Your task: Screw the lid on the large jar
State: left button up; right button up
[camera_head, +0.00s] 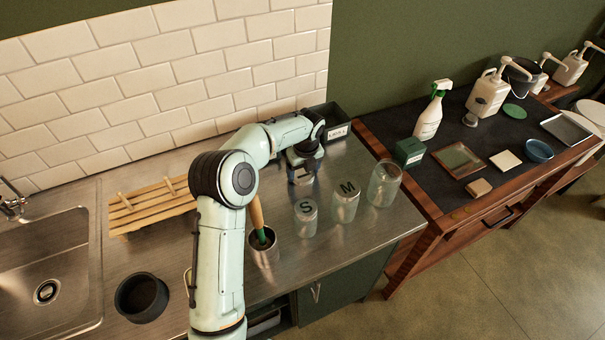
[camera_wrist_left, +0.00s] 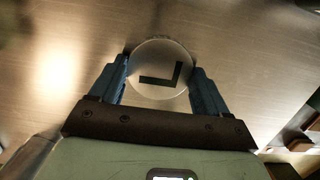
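A round, clear lid marked with a dark L (camera_wrist_left: 160,68) lies between the two blue fingers of my left gripper (camera_wrist_left: 161,72) in the left wrist view. Both fingers meet its rim with no visible gap. The large glass jar (camera_head: 383,185) stands upright at the counter's right end with no marked lid showing. My right gripper is out of view.
A dark box (camera_head: 337,130) is behind. A pot with a wooden-handled tool (camera_head: 263,245) stands by my forearm. A wooden rack (camera_head: 152,207) is left.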

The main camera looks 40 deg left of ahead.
pick_arm(q)
notch_tip(320, 180, up, 12)
jog(key=p, duration=0.2)
notch_tip(320, 180, up, 8)
send_over(303, 173)
jog(key=shift+s+d, duration=0.15)
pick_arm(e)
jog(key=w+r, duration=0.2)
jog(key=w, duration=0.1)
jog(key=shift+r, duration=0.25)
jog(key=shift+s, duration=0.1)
